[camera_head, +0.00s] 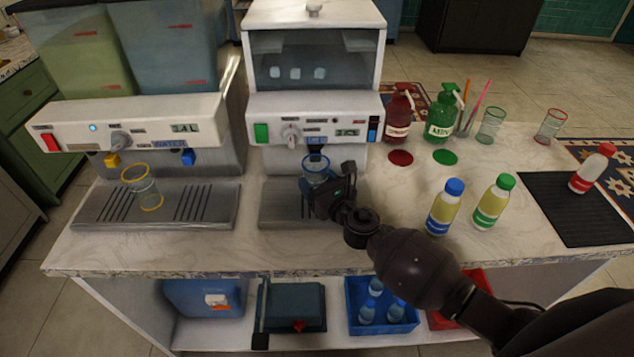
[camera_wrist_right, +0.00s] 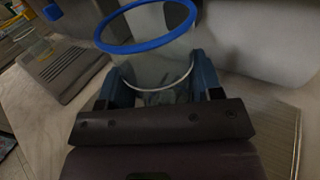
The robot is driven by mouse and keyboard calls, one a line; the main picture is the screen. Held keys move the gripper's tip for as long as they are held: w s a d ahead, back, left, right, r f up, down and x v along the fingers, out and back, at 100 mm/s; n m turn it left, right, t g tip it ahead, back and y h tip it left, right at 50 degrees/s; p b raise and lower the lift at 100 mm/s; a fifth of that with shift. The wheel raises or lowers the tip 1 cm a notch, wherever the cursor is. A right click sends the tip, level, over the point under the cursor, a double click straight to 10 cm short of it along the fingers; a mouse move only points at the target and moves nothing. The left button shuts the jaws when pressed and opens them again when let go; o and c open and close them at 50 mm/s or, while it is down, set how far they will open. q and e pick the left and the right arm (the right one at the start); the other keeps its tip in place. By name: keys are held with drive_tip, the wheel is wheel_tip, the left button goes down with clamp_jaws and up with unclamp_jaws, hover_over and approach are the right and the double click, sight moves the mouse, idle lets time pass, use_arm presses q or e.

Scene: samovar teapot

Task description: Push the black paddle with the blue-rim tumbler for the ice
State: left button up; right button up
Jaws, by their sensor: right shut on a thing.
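The blue-rim tumbler (camera_head: 316,171) stands upright at the ice dispenser, close under its front panel. My right gripper (camera_head: 322,188) is shut on it. In the right wrist view the tumbler's blue rim (camera_wrist_right: 147,46) shows above the two fingers of my right gripper (camera_wrist_right: 152,85). The black paddle (camera_head: 316,151) sits just above the tumbler's rim in the head view; I cannot tell whether they touch. The ice dispenser (camera_head: 314,100) shows several ice cubes behind its window. My left gripper is not in view.
A yellow-rim tumbler (camera_head: 146,188) stands on the drip tray of the left dispenser (camera_head: 140,123). To the right are a blue-capped bottle (camera_head: 445,208), a green-capped bottle (camera_head: 493,203), red and green pump bottles (camera_head: 441,120), and two more tumblers (camera_head: 491,126). A black mat (camera_head: 575,215) lies far right.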

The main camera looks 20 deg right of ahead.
drive_tip(key=shift+w, duration=0.15)
drive_tip(key=shift+w+d, duration=0.3)
drive_tip(key=shift+w, duration=0.5)
drive_tip(key=shift+s, duration=0.1)
drive_tip(key=shift+s+a, duration=0.2)
drive_tip(key=shift+s, duration=0.4)
drive_tip(key=shift+s+a, duration=0.3)
drive_tip(key=shift+s, duration=0.65)
drive_tip(key=shift+s+a+p, duration=0.2)
drive_tip(key=shift+s+p, duration=0.1)
drive_tip(key=shift+s, duration=0.5)
